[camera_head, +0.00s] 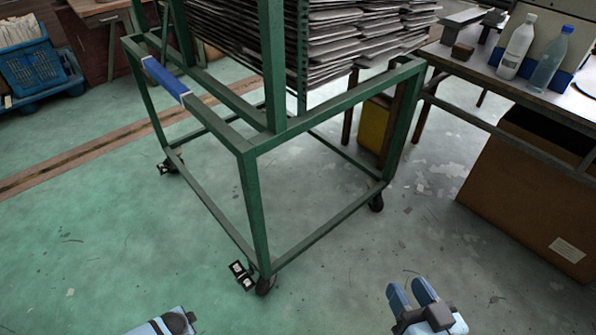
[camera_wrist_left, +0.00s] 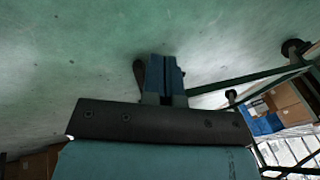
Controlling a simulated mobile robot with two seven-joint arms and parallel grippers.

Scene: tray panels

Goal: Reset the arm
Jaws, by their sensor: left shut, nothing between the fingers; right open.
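My right gripper (camera_head: 411,291) shows at the bottom right of the head view. Its two blue fingers are apart with nothing between them, above the floor in front of the green cart. My left arm shows only in part at the bottom edge of the head view, left of centre. In the left wrist view my left gripper (camera_wrist_left: 165,73) has its blue fingers together, holding nothing. Bare floor lies beyond its tips. Both grippers are apart from the cart.
A green wheeled cart (camera_head: 253,215) holds a stack of grey panels (camera_head: 345,45). A table (camera_head: 505,95) with two bottles (camera_head: 516,47) stands right, with a cardboard box (camera_head: 520,200) under it. A blue crate (camera_head: 32,65) is far left. The front floor is clear.

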